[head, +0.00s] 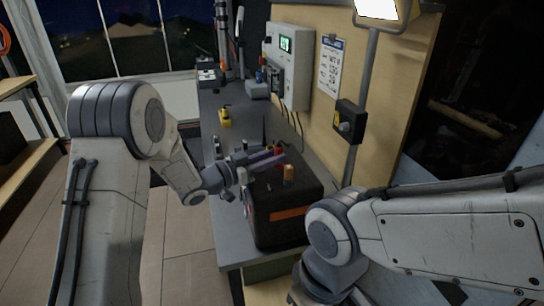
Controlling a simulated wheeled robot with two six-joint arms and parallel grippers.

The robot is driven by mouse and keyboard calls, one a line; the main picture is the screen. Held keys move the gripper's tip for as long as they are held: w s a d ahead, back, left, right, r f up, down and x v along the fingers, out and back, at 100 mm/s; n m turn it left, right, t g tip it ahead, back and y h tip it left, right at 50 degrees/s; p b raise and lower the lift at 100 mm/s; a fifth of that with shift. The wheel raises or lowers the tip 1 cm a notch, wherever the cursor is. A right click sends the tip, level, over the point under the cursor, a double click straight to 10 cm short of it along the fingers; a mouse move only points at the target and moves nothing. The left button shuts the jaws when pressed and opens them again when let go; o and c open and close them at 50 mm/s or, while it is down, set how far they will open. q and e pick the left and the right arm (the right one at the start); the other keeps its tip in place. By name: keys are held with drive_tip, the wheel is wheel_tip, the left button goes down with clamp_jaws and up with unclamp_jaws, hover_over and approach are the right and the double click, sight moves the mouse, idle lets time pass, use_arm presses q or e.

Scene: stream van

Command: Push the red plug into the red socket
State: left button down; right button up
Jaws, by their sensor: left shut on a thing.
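My left gripper (268,162) reaches in from the left over the top of a black box (262,226) with an orange stripe. It is shut on a small red thing, which looks like the red plug (279,150), at its fingertips. A small red spot (266,187) on the box top, below the gripper, may be the red socket; it is too small to be sure. An orange upright piece (289,174) stands on the box top just right of it. I cannot tell whether the plug touches the box. My right gripper is out of view.
The box stands on a long grey bench (207,110). A yellow tool (225,117) lies farther back on it. A grey wall cabinet (290,66) and a black switch box (348,122) are on the right. My right arm is close to the box's right side.

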use_arm(q)
drive_tip(key=shift+f+b, duration=0.35)
drive_tip(key=shift+f, duration=0.2)
drive_tip(key=c, duration=0.5)
unclamp_jaws()
drive_tip(key=shift+r, duration=0.1)
drive_tip(key=shift+c, duration=0.2)
drive_tip(key=b+v, duration=0.1)
drive_tip(key=v, duration=0.9)
drive_tip(key=shift+s+a, duration=0.15)
drive_tip(key=shift+a, duration=0.05)
